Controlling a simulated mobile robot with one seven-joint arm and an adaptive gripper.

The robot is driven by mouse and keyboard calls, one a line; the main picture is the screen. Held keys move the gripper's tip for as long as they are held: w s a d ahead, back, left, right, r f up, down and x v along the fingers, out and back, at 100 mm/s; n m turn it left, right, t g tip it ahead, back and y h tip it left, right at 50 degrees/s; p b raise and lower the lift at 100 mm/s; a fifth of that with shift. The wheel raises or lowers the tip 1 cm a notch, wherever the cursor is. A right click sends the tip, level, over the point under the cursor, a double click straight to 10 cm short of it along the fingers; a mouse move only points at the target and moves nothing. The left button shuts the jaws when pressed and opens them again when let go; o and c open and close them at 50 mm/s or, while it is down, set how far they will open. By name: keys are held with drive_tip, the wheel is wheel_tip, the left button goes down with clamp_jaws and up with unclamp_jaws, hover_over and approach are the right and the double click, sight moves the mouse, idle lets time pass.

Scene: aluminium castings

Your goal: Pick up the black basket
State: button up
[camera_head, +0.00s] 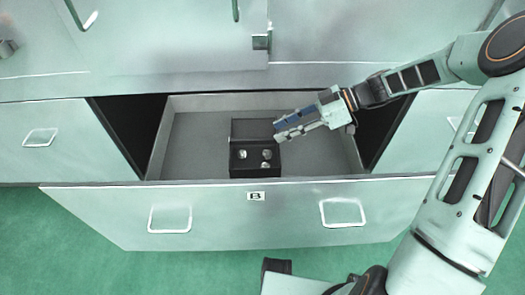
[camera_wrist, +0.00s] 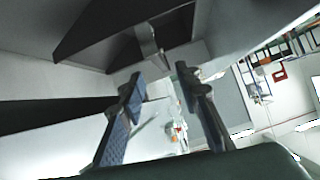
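The black basket (camera_head: 232,165) sits in the open drawer, against its front wall near the middle. It is a small dark box with 3 shiny silvery pieces (camera_head: 265,154) inside. My gripper (camera_head: 276,131) reaches in from the right, its fingertips at the basket's upper right corner in the head view. I cannot tell whether they touch it. In the wrist view my gripper (camera_wrist: 157,86) has its two blue-padded fingers apart with nothing held between them.
The pulled-out drawer (camera_head: 320,190) has a "B" label and two handles on its front. Its grey floor is clear left of the basket. Closed drawers (camera_head: 45,140) flank it, and a cabinet front (camera_head: 170,50) rises behind. A shelf (camera_wrist: 285,55) shows in the wrist view.

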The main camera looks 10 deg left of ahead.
sight(256, 138)
drive_tip(key=shift+n+y, duration=0.5)
drive_tip(key=shift+y, duration=0.3)
drive_tip(key=b+x, duration=0.1)
drive_tip(key=x, duration=0.3)
drive_tip(key=b+x, duration=0.1)
drive_tip(key=x, duration=0.4)
drive_tip(key=shift+a+f, duration=0.1)
drive_tip(key=shift+f, duration=0.2)
clamp_jaws()
drive_tip(key=shift+r, duration=0.1)
